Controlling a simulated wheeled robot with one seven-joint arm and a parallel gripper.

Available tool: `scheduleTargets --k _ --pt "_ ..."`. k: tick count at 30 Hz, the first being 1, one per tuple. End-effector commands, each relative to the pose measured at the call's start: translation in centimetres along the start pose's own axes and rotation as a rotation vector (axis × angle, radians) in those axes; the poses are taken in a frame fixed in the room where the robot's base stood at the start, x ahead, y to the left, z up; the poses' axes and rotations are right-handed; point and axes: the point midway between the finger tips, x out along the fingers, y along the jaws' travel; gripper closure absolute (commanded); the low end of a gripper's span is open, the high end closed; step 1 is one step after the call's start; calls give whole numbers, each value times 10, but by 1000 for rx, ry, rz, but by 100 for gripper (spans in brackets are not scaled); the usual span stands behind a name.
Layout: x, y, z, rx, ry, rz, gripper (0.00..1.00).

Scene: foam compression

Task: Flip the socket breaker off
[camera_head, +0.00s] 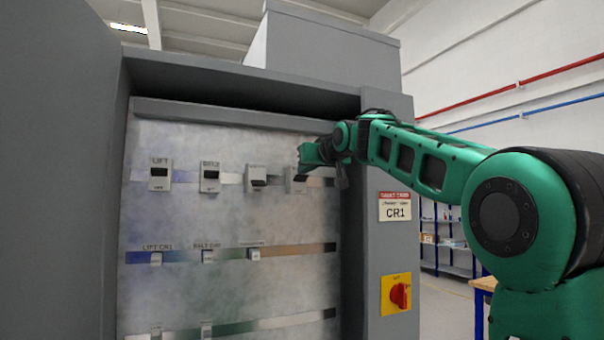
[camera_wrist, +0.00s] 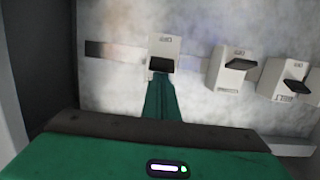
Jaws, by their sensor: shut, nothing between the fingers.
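The upper row of the cabinet holds several grey breakers with dark levers: one labelled LIFT (camera_head: 160,182), a second (camera_head: 209,184), a third (camera_head: 256,183) and a rightmost one (camera_head: 297,186). In the wrist view my green fingers (camera_wrist: 161,84) reach up to the dark lever of that breaker (camera_wrist: 165,46). I cannot tell whether they touch. Neighbouring breakers (camera_wrist: 225,76) stand to its right there.
Lower rows carry small modules (camera_head: 156,258) on rails. The panel between the rows is bare.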

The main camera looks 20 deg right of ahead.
Motion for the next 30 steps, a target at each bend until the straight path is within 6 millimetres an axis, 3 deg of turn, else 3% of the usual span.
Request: scheduleTargets --k 30 --pt "-7 0 20 0 0 0 100"
